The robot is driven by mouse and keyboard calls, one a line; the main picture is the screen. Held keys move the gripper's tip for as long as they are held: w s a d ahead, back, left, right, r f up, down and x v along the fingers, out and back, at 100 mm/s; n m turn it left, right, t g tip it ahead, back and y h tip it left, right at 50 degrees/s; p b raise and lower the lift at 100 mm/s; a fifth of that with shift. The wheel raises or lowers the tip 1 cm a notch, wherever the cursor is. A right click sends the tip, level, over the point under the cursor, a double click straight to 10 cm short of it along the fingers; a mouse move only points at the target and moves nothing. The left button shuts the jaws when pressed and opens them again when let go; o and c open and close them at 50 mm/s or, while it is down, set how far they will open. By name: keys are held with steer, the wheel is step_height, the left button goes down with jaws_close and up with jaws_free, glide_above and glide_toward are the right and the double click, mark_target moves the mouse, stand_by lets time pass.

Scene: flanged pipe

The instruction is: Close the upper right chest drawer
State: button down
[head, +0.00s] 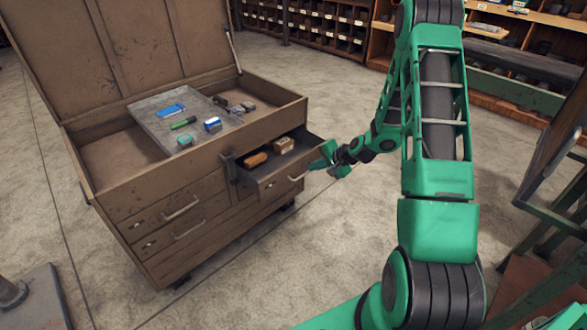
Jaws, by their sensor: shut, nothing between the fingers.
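The brown tool chest (185,185) stands left of centre with its lid up. Its upper right drawer (285,181) is pulled out part way. An orange-brown item (256,159) and a tan block (284,145) lie inside it. The drawer has a pale handle (298,177) on its front. My gripper (322,161) is shut and empty at the drawer's right front corner, close to the front panel. I cannot tell whether it touches the drawer. The fingertips are small and partly hard to make out.
A grey board (160,135) with several small items lies across the open chest top. The left drawers (180,222) look shut. Shelves with bins (320,25) line the back. A green-framed stand (560,220) is at the right. Bare concrete floor (300,265) lies before the chest.

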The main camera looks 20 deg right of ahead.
steer(key=shift+m, duration=0.3)
steer(key=x, duration=0.4)
steer(key=w+r+x, duration=0.1)
steer(key=x, duration=0.8)
steer(key=shift+w+a+r, duration=0.1)
steer(key=shift+w+r, duration=0.15)
steer(key=shift+w, duration=0.15)
steer(key=shift+w+a, duration=0.15)
steer(key=shift+w, duration=0.3)
